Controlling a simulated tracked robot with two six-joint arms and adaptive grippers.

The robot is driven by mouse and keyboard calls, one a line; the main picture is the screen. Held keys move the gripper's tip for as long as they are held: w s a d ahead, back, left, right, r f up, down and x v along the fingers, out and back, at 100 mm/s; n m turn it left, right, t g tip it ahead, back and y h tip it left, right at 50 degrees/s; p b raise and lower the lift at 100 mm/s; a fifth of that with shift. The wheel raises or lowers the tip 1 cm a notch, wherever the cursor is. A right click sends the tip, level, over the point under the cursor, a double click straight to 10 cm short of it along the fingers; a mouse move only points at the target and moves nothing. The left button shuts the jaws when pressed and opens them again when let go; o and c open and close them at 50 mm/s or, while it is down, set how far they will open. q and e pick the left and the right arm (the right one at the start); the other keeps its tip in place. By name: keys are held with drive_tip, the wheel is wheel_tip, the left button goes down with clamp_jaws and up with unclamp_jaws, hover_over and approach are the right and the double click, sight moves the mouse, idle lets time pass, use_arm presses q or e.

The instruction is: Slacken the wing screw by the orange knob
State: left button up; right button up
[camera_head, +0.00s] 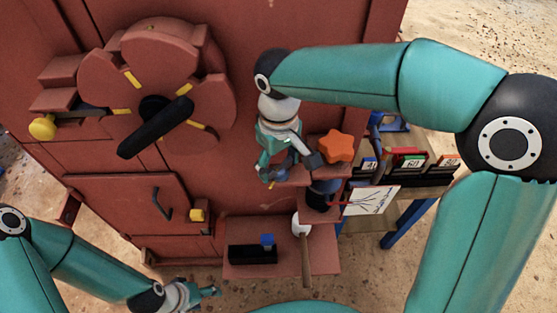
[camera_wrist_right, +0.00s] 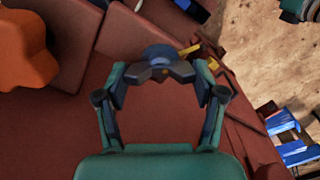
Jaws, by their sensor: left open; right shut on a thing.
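The orange knob (camera_head: 335,148) is star-shaped and sits on a red ledge of the crusher; it also shows at the upper left of the right wrist view (camera_wrist_right: 25,55). My right gripper (camera_head: 278,176) points down just left of the knob, apart from it. In the right wrist view its fingers (camera_wrist_right: 158,74) close on a small blue-grey piece, which I take as the wing screw (camera_wrist_right: 157,53). The fingers hide much of it, so its turn cannot be told. My left gripper (camera_head: 208,291) is open and empty at the bottom, away from the crusher's ledges.
A black handle (camera_head: 155,127) crosses the round red wheel cover. A red shelf (camera_head: 290,262) below carries a black tray with a blue block and a brush-like tool (camera_head: 306,262). Labelled bins (camera_head: 410,165) and a white card (camera_head: 370,200) stand right of the ledge.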

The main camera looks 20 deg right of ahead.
drive_tip(key=shift+r+n, duration=0.1)
drive_tip(key=shift+n, duration=1.4)
drive_tip(key=o, duration=1.1)
drive_tip(key=shift+o, duration=0.2)
wheel_tip(320, 180, up, 12)
